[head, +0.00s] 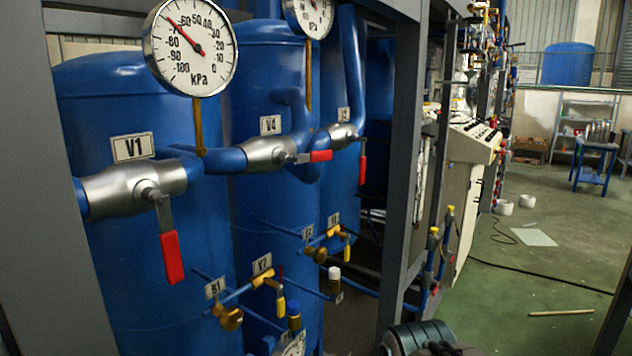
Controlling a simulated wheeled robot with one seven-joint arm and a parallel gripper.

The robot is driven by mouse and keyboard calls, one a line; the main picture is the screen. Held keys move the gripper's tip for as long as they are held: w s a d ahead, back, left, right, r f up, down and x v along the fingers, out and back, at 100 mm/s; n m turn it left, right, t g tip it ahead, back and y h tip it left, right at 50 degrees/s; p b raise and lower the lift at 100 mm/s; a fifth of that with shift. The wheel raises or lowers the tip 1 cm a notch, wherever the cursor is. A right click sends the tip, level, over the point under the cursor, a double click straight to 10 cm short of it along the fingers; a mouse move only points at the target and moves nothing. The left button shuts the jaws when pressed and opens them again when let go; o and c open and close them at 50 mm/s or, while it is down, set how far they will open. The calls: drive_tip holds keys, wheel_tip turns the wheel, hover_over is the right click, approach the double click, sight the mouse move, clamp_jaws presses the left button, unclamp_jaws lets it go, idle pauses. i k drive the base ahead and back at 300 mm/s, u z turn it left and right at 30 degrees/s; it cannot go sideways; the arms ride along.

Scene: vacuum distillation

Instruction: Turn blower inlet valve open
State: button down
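Several labelled valves show in the head view, and none is marked as the blower inlet valve, so I cannot tell which it is. The large V1 valve (132,188) has a red lever (171,257) hanging down, across its pipe. The V4 valve (268,152) has its red lever (315,156) lying along the pipe. A third large valve (342,136), its label too small to read surely, has a red lever (362,170) hanging down. Smaller brass valves, including V2 (265,278) and B1 (228,317), sit lower. My gripper is not seen.
Blue tanks (145,280) stand behind the valves inside a grey frame with a post (402,170). Pressure gauges (190,48) hang above. A ribbed dark green cylinder (420,338) is at the bottom edge. Open green floor lies right, with a cable and a stick (561,313).

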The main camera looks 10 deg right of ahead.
sight(362, 159)
drive_tip(key=z, duration=0.65)
drive_tip(key=i, duration=0.85)
drive_tip(key=z, duration=0.15)
